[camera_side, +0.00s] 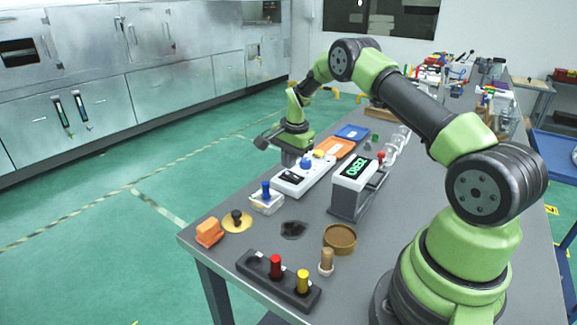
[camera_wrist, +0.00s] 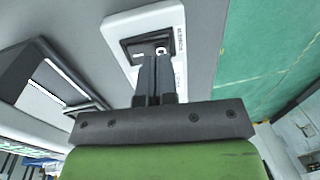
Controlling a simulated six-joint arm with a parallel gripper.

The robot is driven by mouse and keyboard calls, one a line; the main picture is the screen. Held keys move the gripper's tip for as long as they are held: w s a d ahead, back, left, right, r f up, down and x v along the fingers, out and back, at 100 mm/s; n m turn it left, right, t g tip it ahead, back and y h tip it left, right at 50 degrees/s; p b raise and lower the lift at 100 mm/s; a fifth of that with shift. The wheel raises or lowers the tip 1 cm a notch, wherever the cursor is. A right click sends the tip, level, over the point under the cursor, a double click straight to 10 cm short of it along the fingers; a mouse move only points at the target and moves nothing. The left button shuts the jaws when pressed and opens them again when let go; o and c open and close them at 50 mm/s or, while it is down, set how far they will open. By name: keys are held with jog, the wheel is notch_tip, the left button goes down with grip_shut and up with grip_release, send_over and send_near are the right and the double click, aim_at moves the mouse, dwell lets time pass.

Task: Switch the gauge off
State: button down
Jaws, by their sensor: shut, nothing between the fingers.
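A grey and white gauge box (camera_side: 347,195) with a lit green display (camera_side: 355,170) stands on the table. A long white box (camera_side: 318,176) with a blue knob and a yellow knob lies left of it. In the wrist view, a white housing (camera_wrist: 110,30) carries a black rocker switch (camera_wrist: 148,44) with white marks and small print beside it. My gripper (camera_wrist: 155,60) is shut and empty, its fingertips overlapping the switch's lower edge in the picture. I cannot tell whether they touch. In the side view my gripper (camera_side: 289,157) is low over the white box's left edge.
A dark device (camera_wrist: 42,82) with a pale panel is left of my fingers. Orange (camera_side: 334,147) and blue (camera_side: 353,132) trays lie behind the boxes. A blue-handled part (camera_side: 266,198), brown dish (camera_side: 340,239) and black peg block (camera_side: 250,265) stand nearer.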

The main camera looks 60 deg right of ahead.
aim_at(299, 179)
jog(key=shift+w+f, duration=0.15)
jog(key=shift+f, duration=0.8)
jog(key=shift+w+f, duration=0.1)
jog(key=shift+f, duration=0.15)
jog(key=shift+s+r, duration=0.25)
jog(key=shift+s, duration=0.55)
notch_tip(299, 179, up, 14)
jog(key=s, duration=0.2)
jog(key=shift+w, duration=0.1)
